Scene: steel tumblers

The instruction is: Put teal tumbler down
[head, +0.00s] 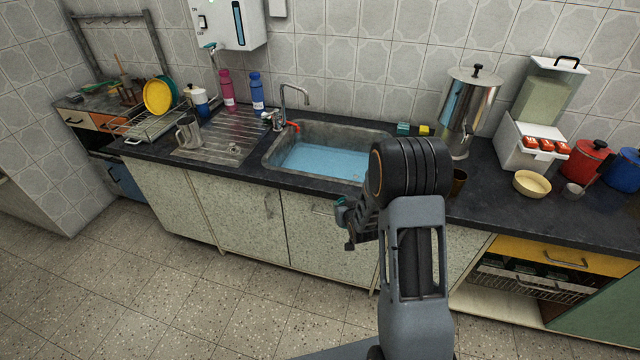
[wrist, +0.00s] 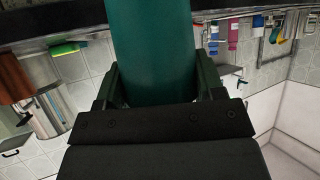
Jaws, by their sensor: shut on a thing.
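My gripper (wrist: 158,88) is shut on the teal tumbler (wrist: 152,45), with one finger on each side of it in the wrist view. In the head view my gripper (head: 350,226) is by the counter's front edge, in front of the sink cabinets. Only a small teal bit of the tumbler (head: 340,201) shows there; my arm hides the rest. The tumbler's far end runs out of the wrist picture, and I see no support touching it.
The dark counter (head: 490,200) has a sink (head: 325,150) with bluish water. A brown tumbler (head: 457,182) stands right of my arm, near a steel urn (head: 468,110). A cream bowl (head: 531,184) and a red canister (head: 585,162) stand farther right. A steel jug (head: 188,133) stands left.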

